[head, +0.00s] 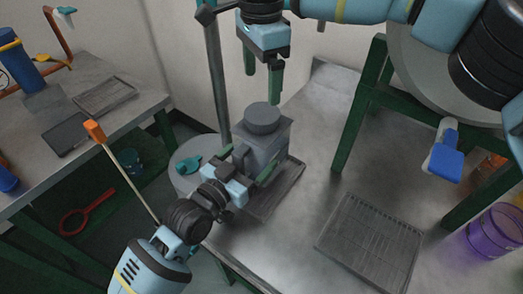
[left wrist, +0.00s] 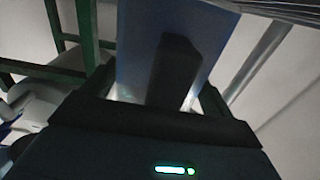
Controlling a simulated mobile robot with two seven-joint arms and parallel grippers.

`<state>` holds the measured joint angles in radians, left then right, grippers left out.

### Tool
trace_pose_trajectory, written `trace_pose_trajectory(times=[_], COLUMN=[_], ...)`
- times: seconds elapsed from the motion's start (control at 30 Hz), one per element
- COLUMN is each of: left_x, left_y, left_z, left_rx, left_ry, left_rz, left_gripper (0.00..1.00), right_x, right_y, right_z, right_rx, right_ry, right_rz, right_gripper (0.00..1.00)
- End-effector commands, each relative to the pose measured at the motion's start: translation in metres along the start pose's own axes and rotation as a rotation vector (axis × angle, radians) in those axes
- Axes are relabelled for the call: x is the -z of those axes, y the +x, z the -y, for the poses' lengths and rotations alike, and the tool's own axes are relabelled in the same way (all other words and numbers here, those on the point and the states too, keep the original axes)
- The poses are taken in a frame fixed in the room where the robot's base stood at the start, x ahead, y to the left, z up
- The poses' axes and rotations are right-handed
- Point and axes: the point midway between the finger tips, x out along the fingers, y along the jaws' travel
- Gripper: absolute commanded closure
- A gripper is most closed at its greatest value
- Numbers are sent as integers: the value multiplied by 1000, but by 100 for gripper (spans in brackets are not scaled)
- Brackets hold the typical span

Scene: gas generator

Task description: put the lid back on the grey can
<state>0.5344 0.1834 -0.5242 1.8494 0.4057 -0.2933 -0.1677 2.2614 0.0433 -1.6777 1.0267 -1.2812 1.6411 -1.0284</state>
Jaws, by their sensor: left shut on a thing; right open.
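The grey can (head: 271,149) stands upright on a dark tray at the left part of the metal table. A round grey lid (head: 263,117) sits on its top; I cannot tell how tightly it is seated. My left gripper (head: 247,163) is shut on the can's body from the front left, a green finger on either side. The can's near lower part is partly hidden by this gripper. In the left wrist view a blue-grey surface (left wrist: 215,40), probably the can, fills the space between the fingers. My right gripper (head: 263,74) hangs above the lid, open and empty, fingers pointing down.
The dark tray (head: 292,177) lies under the can. A wire-topped tray (head: 370,242) lies front right, and a purple container (head: 496,232) stands at the right edge. A green frame (head: 357,105) carries a large drum. The table between the trays is clear.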

Motion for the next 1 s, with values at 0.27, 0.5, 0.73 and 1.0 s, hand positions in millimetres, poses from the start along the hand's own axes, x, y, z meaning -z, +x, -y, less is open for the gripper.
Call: trace_pose_trajectory(times=[0.27, 0.5, 0.73, 1.0], left_x=[-1, -1, -1, -1], left_y=[0, 0, 0, 0], left_z=[0, 0, 0, 0], left_rx=[0, 0, 0, 0], left_ry=[1, 1, 1, 1], left_rz=[2, 2, 2, 2], left_gripper=[77, 77, 77, 77], right_x=[2, 2, 3, 3], right_y=[-1, -1, -1, 6], right_z=[0, 0, 0, 0], right_rx=[3, 4, 4, 2], right_ry=[-364, -499, -509, -508], right_rz=[0, 0, 1, 1], right_gripper=[14, 14, 14, 14])
